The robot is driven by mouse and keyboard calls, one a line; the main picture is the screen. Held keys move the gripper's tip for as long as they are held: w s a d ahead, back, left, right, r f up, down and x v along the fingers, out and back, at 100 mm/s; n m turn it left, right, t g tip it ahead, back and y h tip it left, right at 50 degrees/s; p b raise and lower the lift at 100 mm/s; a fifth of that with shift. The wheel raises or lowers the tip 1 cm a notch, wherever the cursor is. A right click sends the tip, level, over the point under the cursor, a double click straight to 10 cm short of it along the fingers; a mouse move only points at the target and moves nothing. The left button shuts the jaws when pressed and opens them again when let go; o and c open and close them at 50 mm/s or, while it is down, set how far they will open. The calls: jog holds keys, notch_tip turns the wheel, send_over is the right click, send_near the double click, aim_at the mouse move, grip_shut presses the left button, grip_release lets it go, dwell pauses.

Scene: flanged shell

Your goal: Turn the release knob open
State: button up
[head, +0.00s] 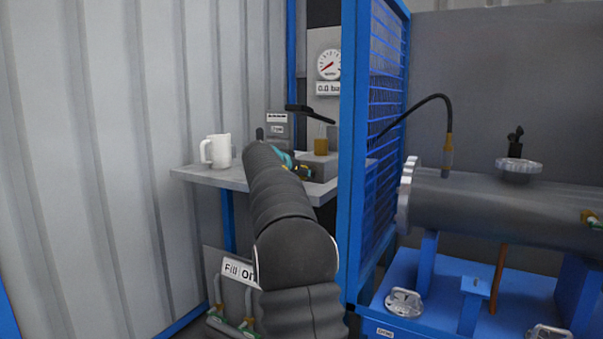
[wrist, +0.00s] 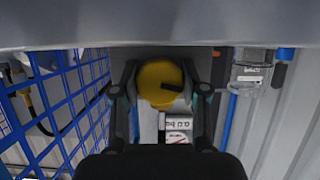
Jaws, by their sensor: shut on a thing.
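In the head view my arm reaches to the shelf, and the gripper's end is mostly hidden behind my own arm links. A small yellow-brown piece (head: 321,146) stands above a grey box there; I cannot tell if it is the same knob.
A white mug (head: 216,151) stands on the grey shelf (head: 205,177), left of my arm. A blue mesh panel (head: 383,110) stands close on the right, beside a grey cylinder (head: 475,210). A gauge (head: 329,64) hangs behind, above a 0.0 label.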

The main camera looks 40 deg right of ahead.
jog(key=shift+n+g+h+p, duration=0.35)
jog(key=shift+n+g, duration=0.25)
jog(key=shift+n, duration=0.4)
jog(key=o, duration=1.1)
jog(key=shift+o, duration=0.2)
jog(key=v, duration=1.2)
